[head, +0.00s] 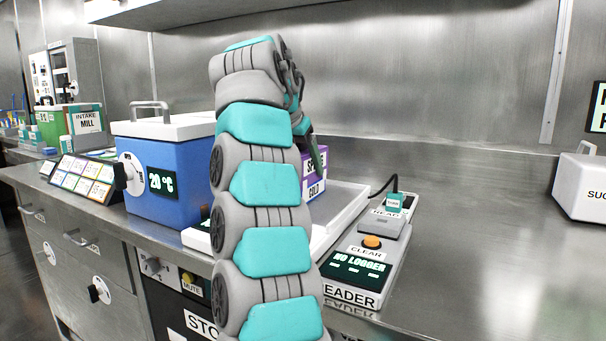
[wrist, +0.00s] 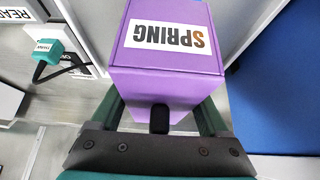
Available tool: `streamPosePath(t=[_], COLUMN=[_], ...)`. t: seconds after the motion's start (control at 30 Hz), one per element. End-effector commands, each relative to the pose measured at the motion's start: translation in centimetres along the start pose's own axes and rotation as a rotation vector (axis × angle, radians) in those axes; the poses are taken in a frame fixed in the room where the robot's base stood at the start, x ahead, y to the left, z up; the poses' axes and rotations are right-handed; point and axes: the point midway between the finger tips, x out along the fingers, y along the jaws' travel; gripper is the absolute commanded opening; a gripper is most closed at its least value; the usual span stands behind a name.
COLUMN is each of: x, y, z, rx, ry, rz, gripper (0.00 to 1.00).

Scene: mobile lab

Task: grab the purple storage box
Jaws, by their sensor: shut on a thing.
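In the head view my gripper (head: 314,150) is at the box, mostly hidden by my arm. The box is over or in a white tray (head: 345,205); I cannot tell whether it touches the tray.
A blue cooler (head: 185,190) reading 20 °C stands left of the tray. A reader device (head: 365,250) with an orange button and a NO LOGGER display lies right of it. A white container (head: 582,185) stands at far right. The counter between them is clear.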

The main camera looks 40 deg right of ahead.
Motion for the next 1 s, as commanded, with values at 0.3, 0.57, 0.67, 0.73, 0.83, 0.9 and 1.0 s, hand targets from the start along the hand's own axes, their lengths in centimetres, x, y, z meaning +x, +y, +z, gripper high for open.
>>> streamPosePath(t=[0.3, 0.57, 0.67, 0.73, 0.83, 0.9, 1.0], x=[0.0, 0.0, -0.2, -0.5, -1.1, -1.7, -2.6], y=[0.0, 0.0, 0.0, 0.0, 0.0, 0.1, 0.0], z=[0.0, 0.0, -0.1, -0.3, -0.7, -1.1, -1.7], rx=[0.000, 0.000, 0.000, 0.000, 0.000, 0.001, -0.001], ry=[0.000, 0.000, 0.000, 0.000, 0.000, 0.001, 0.001], rz=[0.000, 0.000, 0.000, 0.000, 0.001, 0.001, 0.001], gripper=[0.07, 0.00, 0.00, 0.00, 0.00, 0.00, 0.00])
